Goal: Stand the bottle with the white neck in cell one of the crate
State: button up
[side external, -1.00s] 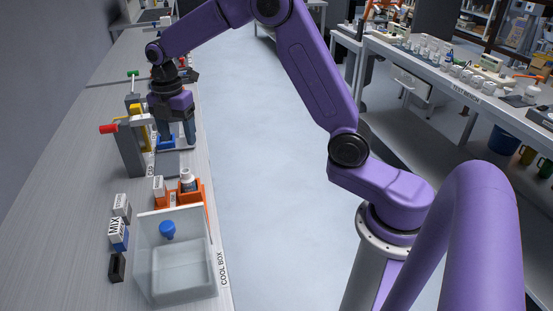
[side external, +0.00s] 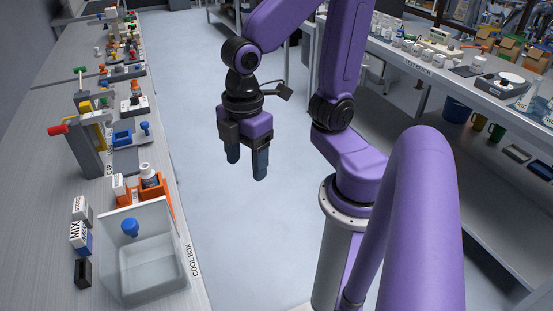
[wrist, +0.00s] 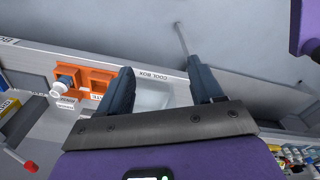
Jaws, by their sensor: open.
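A bottle with a white top (side external: 149,174) stands in an orange holder with cells (side external: 167,193) on the left bench. The wrist view also shows the bottle (wrist: 64,84) at the left end of the orange holder (wrist: 97,80). Which holder is the task's crate, and which cell is one, I cannot read. My gripper (side external: 246,166) points down, open and empty, over the floor aisle right of the bench. In the wrist view, the fingers (wrist: 161,72) are apart with nothing between them.
A clear cool box (side external: 150,270) with a blue-topped thing (side external: 130,228) stands in front of the orange holder. Small boxes (side external: 80,237) lie left of it. Behind are a blue holder (side external: 122,138) and a grey stand with a red handle (side external: 85,150). The aisle is clear.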

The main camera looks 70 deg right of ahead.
jog(key=s+d+f+m, duration=0.1)
jog(key=s+d, duration=0.1)
jog(key=s, duration=0.3)
jog(key=shift+s+d, duration=0.15)
jog(key=shift+d, duration=0.15)
